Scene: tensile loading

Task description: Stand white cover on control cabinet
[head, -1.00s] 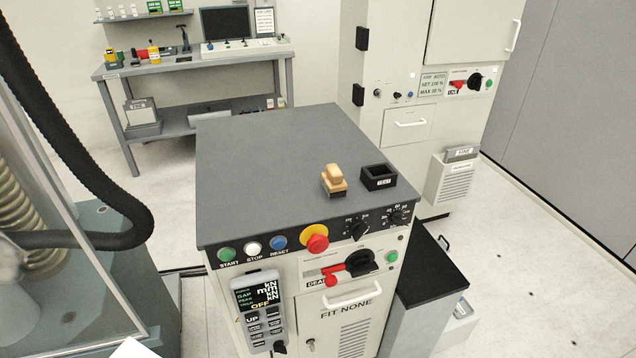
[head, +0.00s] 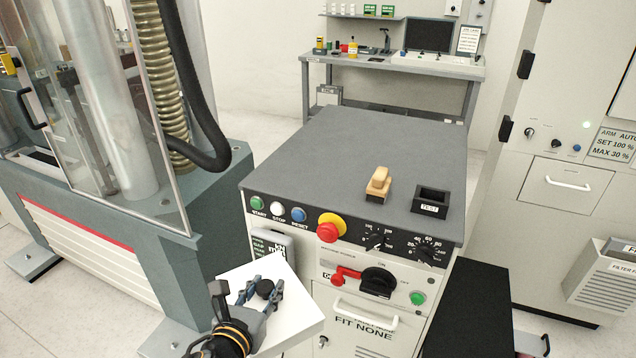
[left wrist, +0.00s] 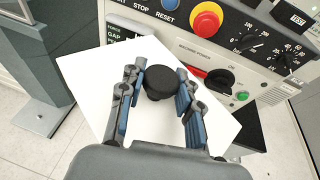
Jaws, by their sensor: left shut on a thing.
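The white cover (head: 298,317) is a flat white panel with a round black knob (left wrist: 162,84) on its face. My left gripper (head: 262,289) is shut on the knob, with its blue-padded fingers on either side of it in the left wrist view (left wrist: 157,92). The cover is tilted, held in front of the control cabinet (head: 360,230), below its button row. The cabinet's grey top (head: 340,160) is flat. My right gripper is not in view.
A wooden-handled stamp (head: 378,184) and a small black tray (head: 431,200) stand at the top's right front. The rest of the top is clear. The glass-guarded testing machine (head: 150,215) stands left. A tall cabinet (head: 570,150) stands right, and a workbench (head: 390,66) behind.

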